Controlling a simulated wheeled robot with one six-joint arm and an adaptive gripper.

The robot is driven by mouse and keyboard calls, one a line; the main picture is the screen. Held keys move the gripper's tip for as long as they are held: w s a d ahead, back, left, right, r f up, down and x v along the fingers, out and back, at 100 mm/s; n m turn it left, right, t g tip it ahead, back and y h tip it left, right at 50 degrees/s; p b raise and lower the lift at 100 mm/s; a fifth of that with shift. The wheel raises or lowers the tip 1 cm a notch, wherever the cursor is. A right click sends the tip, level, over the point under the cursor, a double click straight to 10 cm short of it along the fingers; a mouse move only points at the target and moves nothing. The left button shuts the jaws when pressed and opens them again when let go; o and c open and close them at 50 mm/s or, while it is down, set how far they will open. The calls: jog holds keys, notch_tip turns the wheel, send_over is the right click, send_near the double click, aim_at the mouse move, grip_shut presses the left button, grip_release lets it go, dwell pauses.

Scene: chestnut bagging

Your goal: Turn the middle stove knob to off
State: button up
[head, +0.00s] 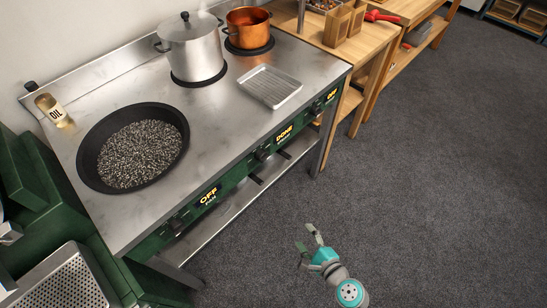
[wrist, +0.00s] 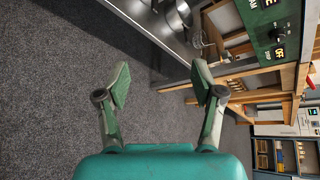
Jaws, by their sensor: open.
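The stove's green front panel carries three black knobs. The near-left knob (head: 175,223) has a display reading OFF (head: 209,196). The far-right knob (head: 317,108) has a small lit display (head: 332,95). My gripper (head: 307,237) is open and empty over the floor in front of the stove, well apart from the knobs. In the wrist view my gripper (wrist: 161,82) has its fingers spread, with one knob (wrist: 277,33) on the panel at upper right, beside an OFF display (wrist: 279,54).
A lower shelf (head: 218,210) runs under the panel. The carpet (head: 430,190) is clear.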

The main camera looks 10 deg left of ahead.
jog(key=w+a+r+m+y, duration=0.3)
jog(key=w+a+r+y, duration=0.15)
jog(key=w, duration=0.55)
jog(key=m+g+y, duration=0.1)
jog(key=y, duration=0.2)
send_near(266, 157)
jog(key=x, duration=1)
jog(key=shift+s+f, duration=0.1)
jog(key=shift+f, duration=0.05)
jog(key=c, duration=1.1)
